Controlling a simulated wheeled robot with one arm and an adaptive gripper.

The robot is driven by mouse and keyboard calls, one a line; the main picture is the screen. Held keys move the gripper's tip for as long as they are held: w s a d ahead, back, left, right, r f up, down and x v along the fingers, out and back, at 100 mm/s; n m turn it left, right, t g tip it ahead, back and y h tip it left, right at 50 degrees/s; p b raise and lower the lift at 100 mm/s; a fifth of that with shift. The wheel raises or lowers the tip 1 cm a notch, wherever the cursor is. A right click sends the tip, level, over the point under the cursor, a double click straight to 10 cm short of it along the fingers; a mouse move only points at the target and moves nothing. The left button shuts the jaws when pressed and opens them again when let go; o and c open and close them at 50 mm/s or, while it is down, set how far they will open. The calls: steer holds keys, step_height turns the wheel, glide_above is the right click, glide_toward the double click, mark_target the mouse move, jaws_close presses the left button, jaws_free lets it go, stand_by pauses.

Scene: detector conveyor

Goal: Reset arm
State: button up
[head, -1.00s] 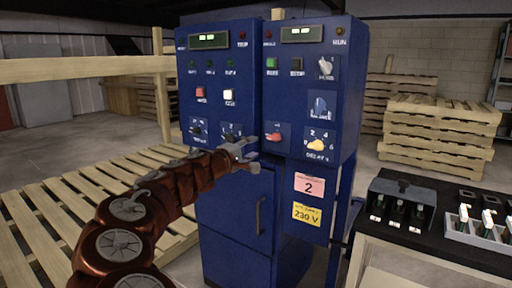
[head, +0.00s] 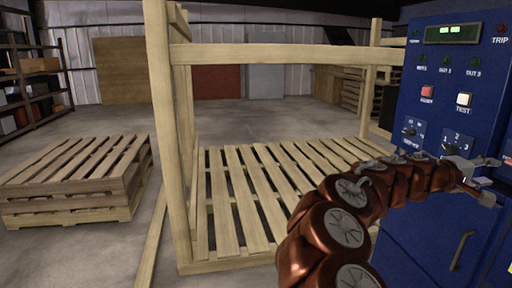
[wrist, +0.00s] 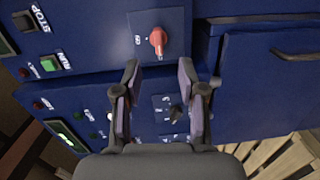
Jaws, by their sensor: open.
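My gripper (head: 474,170) is at the right of the head view, at the end of my copper-coloured arm, in front of the blue control cabinet (head: 420,222). In the wrist view its two fingers (wrist: 160,105) are spread apart with nothing between them. A dark rotary knob (wrist: 175,113) on the cabinet panel shows beyond the gap between the fingers. A red switch handle (wrist: 157,40) sits on the panel farther up in the wrist view. I cannot tell whether the fingers touch the panel.
A wooden frame post (head: 168,130) with a rail (head: 290,57) stands left of the cabinet around a slatted pallet (head: 225,215). Stacked pallets (head: 80,165) stand at the left, a shelf rack (head: 35,85) behind them. Concrete floor (head: 165,128) is open toward the back.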

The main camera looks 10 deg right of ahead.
steer(key=s+a+f+m+y, duration=0.2)
steer(key=s+a+f+y, duration=0.35)
steer(key=a+f, duration=0.45)
steer(key=s+a+f+m+y, duration=0.1)
steer(key=s+a+f+y, duration=0.4)
steer(key=s+a+f, duration=0.45)
steer(key=s+a+f+n+g+y, duration=0.1)
steer(key=s+a+f+y, duration=0.15)
steer(key=a, duration=0.55)
steer(key=s+a+f+n+g+y, duration=0.1)
steer(key=s+a+f+y, duration=0.15)
steer(key=a, duration=0.55)
steer(key=s+a+f+n+g+y, duration=0.1)
steer(key=s+a+f+n+y, duration=0.15)
steer(key=a, duration=0.55)
step_height(320, 180, up, 26)
steer(key=s+t+p, duration=0.1)
steer(key=p, duration=2.3)
steer(key=shift+s+r+m+p, duration=0.15)
steer(key=shift+s+m+p, duration=0.1)
steer(key=shift+m+p, duration=0.2)
